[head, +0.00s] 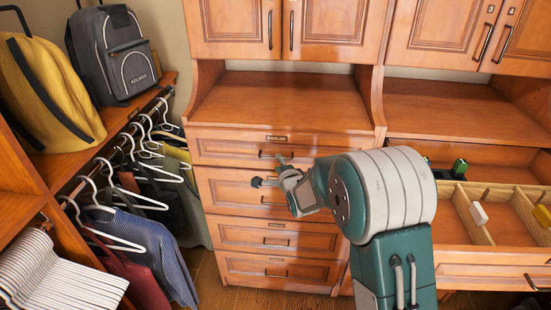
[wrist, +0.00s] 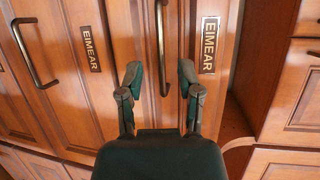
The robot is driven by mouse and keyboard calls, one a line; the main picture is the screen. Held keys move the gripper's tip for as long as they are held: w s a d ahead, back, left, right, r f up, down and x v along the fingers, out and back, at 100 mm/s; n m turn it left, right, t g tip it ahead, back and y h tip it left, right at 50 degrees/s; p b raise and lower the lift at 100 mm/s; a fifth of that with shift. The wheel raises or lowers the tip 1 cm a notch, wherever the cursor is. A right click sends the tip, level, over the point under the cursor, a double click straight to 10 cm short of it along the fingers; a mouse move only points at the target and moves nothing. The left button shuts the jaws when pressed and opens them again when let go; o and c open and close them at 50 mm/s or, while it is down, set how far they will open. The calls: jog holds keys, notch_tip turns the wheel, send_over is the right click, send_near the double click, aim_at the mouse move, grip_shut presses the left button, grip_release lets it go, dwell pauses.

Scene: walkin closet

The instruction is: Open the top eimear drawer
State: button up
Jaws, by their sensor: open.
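The top Eimear drawer (head: 225,149) is the highest drawer in the middle wooden cabinet and looks shut. Its dark bar handle (wrist: 162,45) and EIMEAR label (wrist: 208,45) show in the wrist view. My gripper (head: 268,171) is open and empty in front of the drawers, a little below the handle in the head view. In the wrist view the handle lies in line with the gap between my fingertips (wrist: 160,75). I cannot tell whether they touch or surround it. A second drawer (wrist: 65,85) with an EIMEAR label and handle (wrist: 35,55) lies below; my arm hides part of the cabinet.
An open drawer (head: 453,239) with dividers and small items juts out at the right. Clothes on hangers (head: 170,255) hang close at the left. A grey backpack (head: 122,60) and yellow bag (head: 50,95) sit above them. The counter (head: 280,100) over the drawers is bare.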

aim_at(274, 158)
jog(key=x, duration=0.2)
jog(key=a+x, duration=0.1)
jog(key=x, duration=0.1)
jog(key=shift+f, duration=0.1)
jog(key=shift+w+d, duration=0.15)
jog(key=shift+d, duration=0.4)
jog(key=shift+a, duration=0.2)
jog(key=c, duration=0.6)
jog(key=shift+a, duration=0.25)
grip_shut()
